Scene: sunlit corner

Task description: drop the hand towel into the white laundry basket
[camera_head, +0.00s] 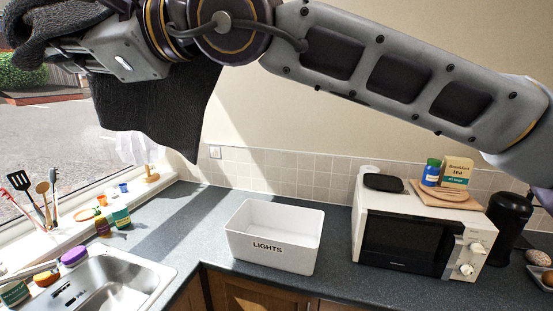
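The hand towel (160,108) is black and ribbed. It hangs bunched at the upper left of the head view, with its lower part draped behind my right arm. My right gripper (58,48), on the arm that comes in from the right, is shut on the towel's upper part; its fingertips are partly covered by cloth. The white laundry basket (272,257), marked "LIGHTS", stands upright on the counter at the lower middle. Its visible inside is empty. The towel is above and to the left of the basket, apart from it. My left gripper is not in view.
A white microwave (407,240) stands right of the basket, with a dark flat item (383,182), a blue jar (431,172) and a tea box (456,171) on top. A sink (112,285) is at the lower left. Utensils and small pots line the windowsill. Counter left of the basket is clear.

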